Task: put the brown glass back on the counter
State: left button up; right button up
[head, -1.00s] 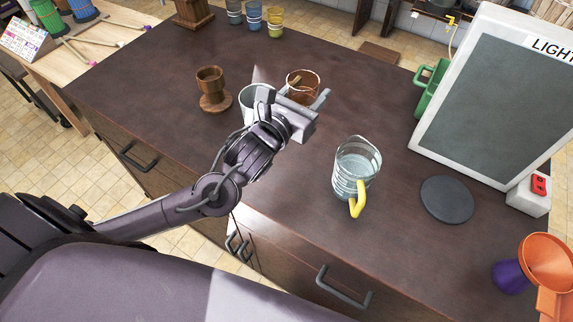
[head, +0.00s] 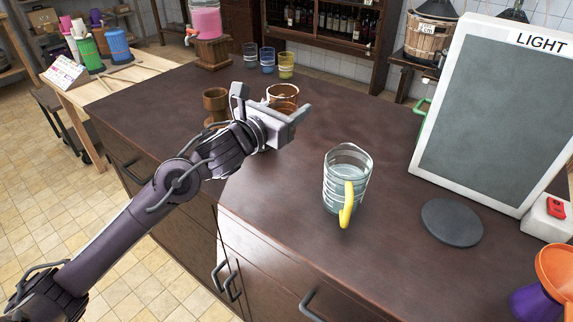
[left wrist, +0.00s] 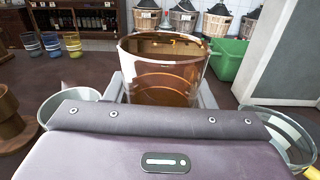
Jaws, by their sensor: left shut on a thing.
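The brown glass (head: 284,92) is a clear amber-brown tumbler. My left gripper (head: 273,103) is shut on it, with one finger on each side. In the left wrist view the brown glass (left wrist: 165,75) stands upright between the fingers, and its lower part is hidden behind my gripper body. The dark brown counter (head: 290,195) spreads under and around it. I cannot tell whether the glass touches the counter or hangs just above it. My right gripper is not in view.
A wooden goblet (head: 215,103) stands left of my gripper. A clear glass (left wrist: 70,104) is close by on the left. A measuring jug (head: 345,185) with a yellow handle, a black disc (head: 452,222) and the LIGHT board (head: 495,110) are right. Bare counter lies between gripper and jug.

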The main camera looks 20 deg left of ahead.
pick_arm(q)
notch_tip(320, 180, down, 10)
jog(key=shift+s+d+r, duration=0.1)
jog(key=shift+r, duration=0.05)
notch_tip(320, 180, down, 3)
jog(key=shift+f, duration=0.15)
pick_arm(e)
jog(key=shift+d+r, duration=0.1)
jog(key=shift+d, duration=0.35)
pick_arm(q)
jog(key=shift+f, duration=0.15)
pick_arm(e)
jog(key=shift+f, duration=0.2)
pick_arm(q)
jog(key=o, duration=1.1)
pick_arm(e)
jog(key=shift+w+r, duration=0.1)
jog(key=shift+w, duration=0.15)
